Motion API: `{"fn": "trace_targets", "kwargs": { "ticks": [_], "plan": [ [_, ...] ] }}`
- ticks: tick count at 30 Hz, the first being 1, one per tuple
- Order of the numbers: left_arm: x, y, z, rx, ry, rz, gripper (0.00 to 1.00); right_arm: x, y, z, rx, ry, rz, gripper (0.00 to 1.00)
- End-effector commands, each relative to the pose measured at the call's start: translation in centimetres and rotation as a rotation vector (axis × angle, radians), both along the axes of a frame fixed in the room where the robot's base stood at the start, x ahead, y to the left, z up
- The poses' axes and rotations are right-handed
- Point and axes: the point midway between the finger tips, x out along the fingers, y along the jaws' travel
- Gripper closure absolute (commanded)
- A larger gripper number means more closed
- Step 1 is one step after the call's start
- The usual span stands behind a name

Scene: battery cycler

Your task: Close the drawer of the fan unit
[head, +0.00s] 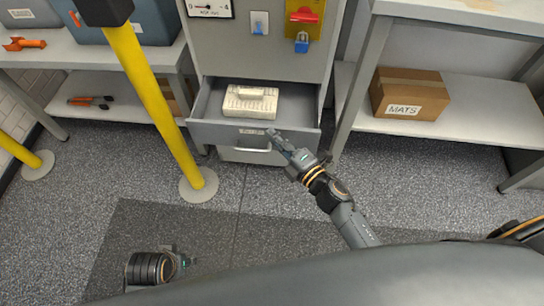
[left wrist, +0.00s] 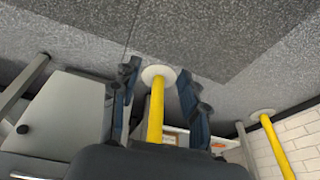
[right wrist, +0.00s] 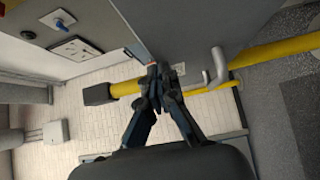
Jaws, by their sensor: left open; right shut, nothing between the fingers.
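The grey fan unit (head: 270,52) stands at the top centre of the head view. Its drawer (head: 215,130) is pulled out, with a label on its front and a pale box-like item (head: 249,101) inside. My right gripper (head: 272,134) is shut and empty at the right part of the drawer front; I cannot tell whether it touches. In the right wrist view its fingertips (right wrist: 158,76) are together beside a grey panel (right wrist: 190,25) with a bent handle (right wrist: 216,68). My left gripper (head: 182,260) is low over the floor, away from the drawer; its fingers (left wrist: 158,88) are spread and empty.
A yellow post (head: 155,90) rises left of the drawer, close to it. A shelf with a MATS box (head: 408,93) stands at the right. A left bench (head: 90,55) carries blue bins. The floor in front of the drawer is clear apart from my arm.

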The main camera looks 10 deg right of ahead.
Motion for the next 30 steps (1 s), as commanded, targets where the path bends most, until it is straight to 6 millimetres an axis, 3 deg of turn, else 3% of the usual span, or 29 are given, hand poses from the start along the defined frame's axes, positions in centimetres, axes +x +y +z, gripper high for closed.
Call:
{"fn": "trace_targets", "kwargs": {
  "ticks": [5,7,15,22,30],
  "plan": [
    [0.0,-0.1,-0.3,0.0,0.005,-0.001,0.55,4.7,-1.6,0.0,-0.004,-0.004,-0.002,1.0],
    [0.6,-0.1,1.6,-0.003,-0.022,0.002,0.55,6.3,-2.1,0.0,-0.004,-0.003,-0.002,1.0],
    [0.1,0.1,5.3,-0.003,-0.036,0.005,0.55,11.3,-3.7,-0.1,-0.002,-0.002,-0.001,1.0],
    [-0.4,0.2,7.7,-0.003,-0.045,0.006,0.55,13.4,-4.4,-0.1,-0.001,0.0,-0.001,1.0],
    [-0.7,0.3,8.4,-0.002,-0.046,0.008,0.55,14.0,-4.5,0.0,0.001,0.0,0.0,1.0]
  ]
}}
